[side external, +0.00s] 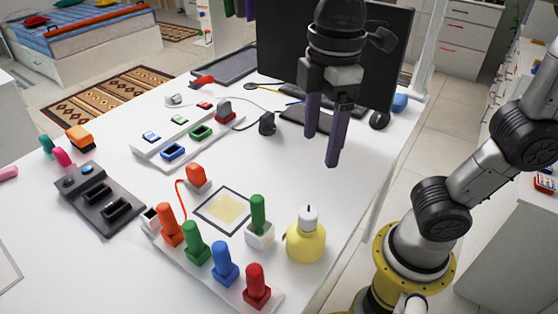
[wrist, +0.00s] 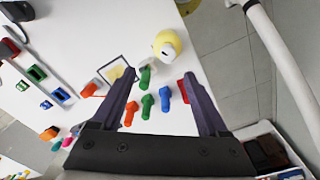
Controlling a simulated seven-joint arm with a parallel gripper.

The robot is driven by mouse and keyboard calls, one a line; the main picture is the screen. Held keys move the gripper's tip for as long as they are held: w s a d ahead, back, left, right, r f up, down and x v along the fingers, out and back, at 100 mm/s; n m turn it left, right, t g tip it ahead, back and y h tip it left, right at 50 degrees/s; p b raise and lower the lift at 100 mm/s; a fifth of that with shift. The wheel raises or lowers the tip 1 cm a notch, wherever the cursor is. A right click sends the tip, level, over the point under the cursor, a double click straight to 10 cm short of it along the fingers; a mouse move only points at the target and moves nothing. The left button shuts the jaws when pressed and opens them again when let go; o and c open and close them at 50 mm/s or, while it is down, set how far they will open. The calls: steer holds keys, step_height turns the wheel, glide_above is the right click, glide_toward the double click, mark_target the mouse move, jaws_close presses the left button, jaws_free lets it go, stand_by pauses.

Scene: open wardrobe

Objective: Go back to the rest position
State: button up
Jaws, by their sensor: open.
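My gripper (side external: 325,130) hangs above the back right part of the white table, fingers pointing down. Its two dark fingers are apart with nothing between them, clear of the objects below. In the wrist view my gripper (wrist: 165,100) is also open, with the coloured pegs seen beyond the fingers. My arm's base stands at the right of the table in the side view.
The white table (side external: 330,205) carries a peg row with a red peg (side external: 257,285), a yellow bottle (side external: 306,242), a green peg (side external: 258,212) in a white holder and a dark grey box (side external: 100,200). A black monitor (side external: 385,60) stands behind my gripper. Table space beneath the gripper is partly clear.

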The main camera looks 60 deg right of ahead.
steer(key=s+d+f+m+t, duration=0.3)
steer(key=d+f+m+t, duration=0.2)
steer(key=d+m, duration=0.5)
step_height(320, 180, down, 2)
steer(key=shift+s+d+m, duration=0.2)
steer(key=shift+d+m, duration=0.1)
steer(key=shift+m, duration=0.2)
steer(key=shift+c, duration=0.4)
steer(key=n+g, duration=0.5)
steer(key=n, duration=0.1)
glide_toward(309, 212)
steer(key=shift+w+d+f, duration=0.15)
steer(key=shift+w+d, duration=0.05)
steer(key=shift+w, duration=0.15)
steer(key=shift+s+a+f, duration=0.2)
steer(key=shift+a+f, duration=0.1)
steer(key=shift+a, duration=0.05)
steer(key=shift+f, duration=4.4)
